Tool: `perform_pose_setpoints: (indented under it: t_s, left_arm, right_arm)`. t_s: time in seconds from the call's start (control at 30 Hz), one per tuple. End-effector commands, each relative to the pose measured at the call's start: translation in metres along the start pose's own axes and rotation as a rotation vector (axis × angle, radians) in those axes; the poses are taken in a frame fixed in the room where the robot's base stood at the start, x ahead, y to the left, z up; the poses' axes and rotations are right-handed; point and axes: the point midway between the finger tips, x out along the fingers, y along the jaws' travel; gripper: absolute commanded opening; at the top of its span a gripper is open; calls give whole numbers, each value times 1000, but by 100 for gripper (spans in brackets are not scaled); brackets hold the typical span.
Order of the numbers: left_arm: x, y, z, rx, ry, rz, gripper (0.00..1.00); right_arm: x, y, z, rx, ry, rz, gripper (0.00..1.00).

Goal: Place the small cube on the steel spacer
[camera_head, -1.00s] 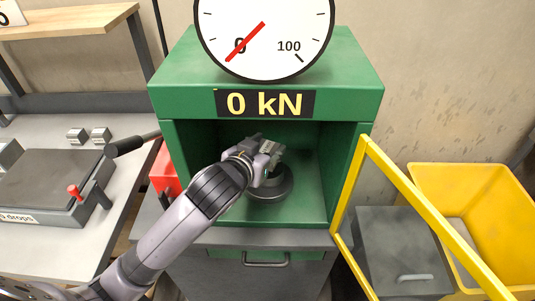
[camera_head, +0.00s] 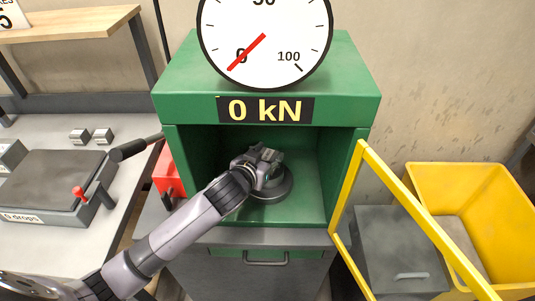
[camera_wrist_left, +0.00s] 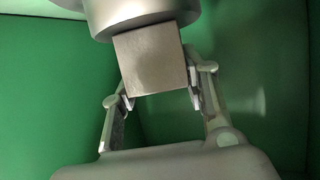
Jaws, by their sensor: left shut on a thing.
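My left gripper (camera_head: 268,162) reaches into the green press over a round dark steel base (camera_head: 278,192); I cannot tell which part of it is the spacer. In the left wrist view the gripper (camera_wrist_left: 162,92) is shut on the small grey cube (camera_wrist_left: 152,60), with a finger on each side. A round steel piece (camera_wrist_left: 135,12) shows behind the cube's top edge in that view; I cannot tell whether they touch. In the head view the cube is hard to make out among the fingers. My right gripper is not in view.
The press (camera_head: 174,106) reads 0 kN, and its yellow-framed door (camera_head: 398,198) stands open at right. A yellow bin (camera_head: 490,185) is beyond it. At left are a bench with two small steel blocks (camera_head: 79,136) and a drop table (camera_head: 50,178). The press's walls flank my gripper closely.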

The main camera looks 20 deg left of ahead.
Motion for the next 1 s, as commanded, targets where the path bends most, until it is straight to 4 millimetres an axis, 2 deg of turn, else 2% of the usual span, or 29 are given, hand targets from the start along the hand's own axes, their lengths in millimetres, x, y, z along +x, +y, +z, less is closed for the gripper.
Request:
perform_pose_setpoints:
  t_s: [0.17, 0.2, 0.5, 0.87, 1.0]
  left_arm:
    - [1, 0, 2, 0, 2, 0, 0]
    - [1, 0, 3, 0, 0, 0, 42]
    - [1, 0, 2, 0, -1, 0, 61]
    - [-2, 0, -1, 0, 0, 0, 61]
    - [-18, 0, 1, 0, 0, 1, 61]
  right_arm:
    - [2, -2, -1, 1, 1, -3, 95]
    - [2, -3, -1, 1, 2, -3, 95]
    - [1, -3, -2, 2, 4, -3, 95]
    - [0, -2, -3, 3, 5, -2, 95]
    - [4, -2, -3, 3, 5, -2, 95]
